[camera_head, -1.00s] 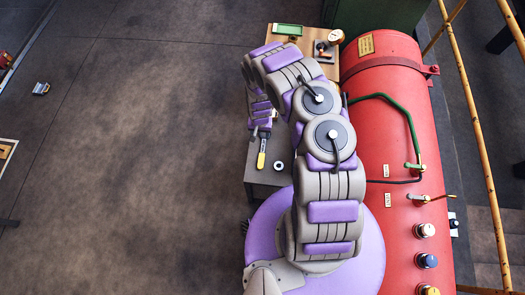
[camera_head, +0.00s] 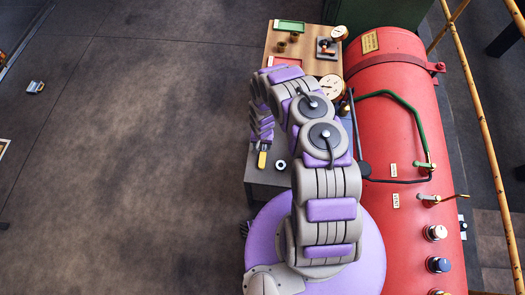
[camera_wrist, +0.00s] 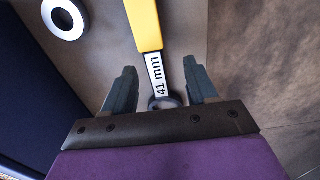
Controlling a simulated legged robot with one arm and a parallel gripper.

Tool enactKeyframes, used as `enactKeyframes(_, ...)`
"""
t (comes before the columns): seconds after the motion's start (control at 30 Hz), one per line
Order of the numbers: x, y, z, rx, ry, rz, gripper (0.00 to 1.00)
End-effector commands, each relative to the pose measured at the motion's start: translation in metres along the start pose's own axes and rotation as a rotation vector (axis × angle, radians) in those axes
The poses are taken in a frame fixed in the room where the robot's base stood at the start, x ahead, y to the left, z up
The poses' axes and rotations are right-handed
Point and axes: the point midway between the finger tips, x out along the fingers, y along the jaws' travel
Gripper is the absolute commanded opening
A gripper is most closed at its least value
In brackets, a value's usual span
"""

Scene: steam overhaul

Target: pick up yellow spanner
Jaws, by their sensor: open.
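The yellow spanner (camera_head: 262,159) lies on a grey bench top at its left edge, its yellow handle towards the bottom of the picture. In the wrist view, the spanner (camera_wrist: 147,28) shows its yellow handle at the top, a pale section marked "41 mm" and a dark ring end. My gripper (camera_wrist: 159,70) is open, with one finger on either side of the marked section and ring end. No finger visibly touches it. In the head view, my gripper (camera_head: 265,142) covers the ring end. Height above the bench is hard to tell.
A pale ring (camera_head: 281,165) lies right of the spanner and shows in the wrist view (camera_wrist: 64,18). A red boiler (camera_head: 385,120) stands close on the right. A wooden table (camera_head: 300,62) with a green tray (camera_head: 289,27) and gauges is behind.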

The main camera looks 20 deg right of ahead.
Motion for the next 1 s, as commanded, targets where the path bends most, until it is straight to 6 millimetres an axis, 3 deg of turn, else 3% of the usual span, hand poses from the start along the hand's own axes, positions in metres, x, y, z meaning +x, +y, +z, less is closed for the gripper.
enactKeyframes(0.03,0.012,0.002,0.003,0.001,-0.003,0.0,0.57)
enactKeyframes(0.2,0.031,0.003,0.003,0.0,-0.002,-0.003,0.57)
enactKeyframes(0.53,0.035,0.002,0.003,0.0,0.0,0.001,0.57)
enactKeyframes(1.0,0.035,0.004,0.003,0.001,-0.002,-0.001,0.13)
